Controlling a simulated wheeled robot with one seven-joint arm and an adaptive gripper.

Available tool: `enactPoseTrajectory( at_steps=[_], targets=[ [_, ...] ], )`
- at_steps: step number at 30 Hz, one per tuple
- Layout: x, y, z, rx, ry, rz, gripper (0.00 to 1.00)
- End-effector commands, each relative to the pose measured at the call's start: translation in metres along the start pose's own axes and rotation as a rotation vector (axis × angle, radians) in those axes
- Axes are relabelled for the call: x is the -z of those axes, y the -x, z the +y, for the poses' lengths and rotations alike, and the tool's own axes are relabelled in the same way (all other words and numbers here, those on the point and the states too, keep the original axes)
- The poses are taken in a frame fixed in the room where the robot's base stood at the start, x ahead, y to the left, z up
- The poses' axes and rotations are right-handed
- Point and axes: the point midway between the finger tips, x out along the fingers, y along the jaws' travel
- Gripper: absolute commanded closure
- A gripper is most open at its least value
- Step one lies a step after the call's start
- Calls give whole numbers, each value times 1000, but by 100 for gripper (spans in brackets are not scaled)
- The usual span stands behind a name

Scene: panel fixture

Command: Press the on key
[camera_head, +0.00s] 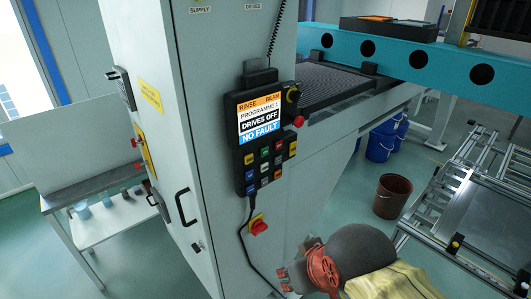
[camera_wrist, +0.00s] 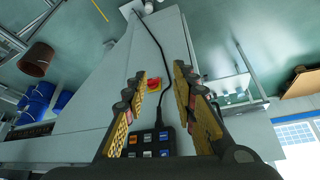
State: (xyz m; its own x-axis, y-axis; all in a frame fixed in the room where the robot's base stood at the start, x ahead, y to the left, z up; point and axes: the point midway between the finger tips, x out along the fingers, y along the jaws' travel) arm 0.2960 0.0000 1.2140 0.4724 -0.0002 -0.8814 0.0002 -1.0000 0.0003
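A dark control pendant (camera_head: 240,165) hangs on the grey cabinet in the head view. Its lit screen (camera_head: 260,117) reads RINSE BEAM, PROGRAMME 1, DRIVES OFF, NO FAULT. Below the screen are several coloured keys, among them a green key (camera_head: 265,152) and a yellow key (camera_head: 249,159). The key labels are too small to read, so I cannot tell which is the on key. My gripper (camera_wrist: 160,71) is open and empty, its yellow-padded fingers apart. In the wrist view part of the keypad (camera_wrist: 149,137) shows between and below the fingers; the rest is hidden.
A red emergency button (camera_head: 298,121) and black knob sit at the pendant's right edge. A red rotary switch (camera_head: 259,226) is on the cabinet below, with a cable beside it. A brown bucket (camera_head: 392,195) and blue buckets (camera_head: 381,143) stand right on the green floor.

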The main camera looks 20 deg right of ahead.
Motion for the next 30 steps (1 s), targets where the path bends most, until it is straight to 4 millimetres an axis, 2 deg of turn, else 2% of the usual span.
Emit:
enactPoseTrajectory(
  at_steps=[13, 30],
  targets=[
    [0, 0, 0, 0, 0, 0, 100],
    [0, 0, 0, 0, 0, -1, 100]
  ],
)
